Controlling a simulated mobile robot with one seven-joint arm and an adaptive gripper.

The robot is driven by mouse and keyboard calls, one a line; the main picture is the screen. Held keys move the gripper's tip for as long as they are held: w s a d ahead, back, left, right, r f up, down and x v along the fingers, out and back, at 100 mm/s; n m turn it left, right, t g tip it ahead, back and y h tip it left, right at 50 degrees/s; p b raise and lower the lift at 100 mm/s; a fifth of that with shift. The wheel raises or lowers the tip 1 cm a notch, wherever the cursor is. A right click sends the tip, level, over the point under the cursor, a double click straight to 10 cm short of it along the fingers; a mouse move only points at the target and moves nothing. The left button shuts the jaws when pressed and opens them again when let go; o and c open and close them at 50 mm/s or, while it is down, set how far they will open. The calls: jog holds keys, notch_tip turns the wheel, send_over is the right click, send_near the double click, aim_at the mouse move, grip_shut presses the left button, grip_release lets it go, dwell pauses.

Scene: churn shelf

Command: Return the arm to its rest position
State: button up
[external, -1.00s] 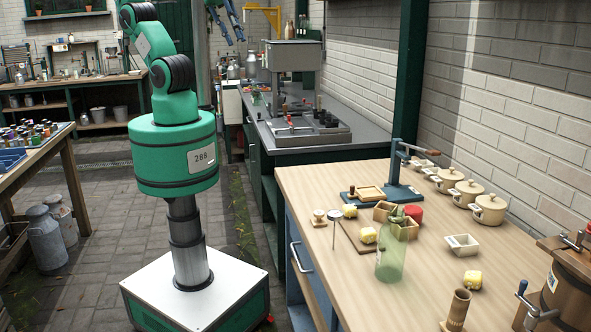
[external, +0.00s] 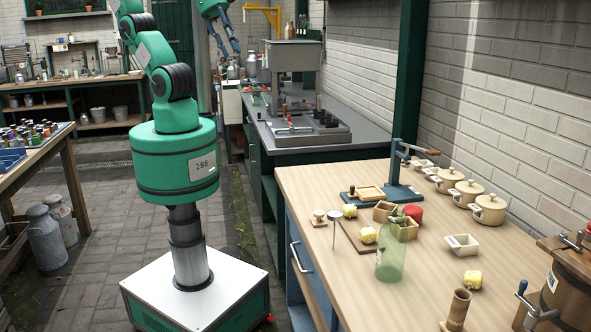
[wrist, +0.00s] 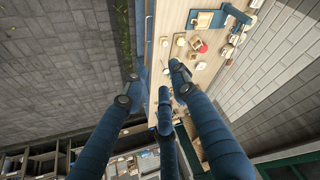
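My arm rises from its white-topped base on the left, bends, and runs out of the top of the external view. My gripper (external: 226,36) shows at the top of that view, high in the air, with dark blue fingers pointing down. In the wrist view, my gripper (wrist: 158,88) has its three blue fingers spread apart with nothing between them. It is well above the wooden workbench (wrist: 170,28) and touches nothing. The upper part of my arm is cut off by the frame.
The wooden workbench (external: 318,195) holds a green glass bottle (external: 390,258), several lidded pots (external: 489,209) and a blue press (external: 403,192). A grey counter (external: 340,135) stands behind it. Milk cans (external: 46,238) are at the left. Paved floor (external: 95,270) around my base is open.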

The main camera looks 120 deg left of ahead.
notch_tip(320, 180, down, 7)
jog(key=b, duration=0.6)
jog(key=shift+o, duration=0.2)
dwell(1.5)
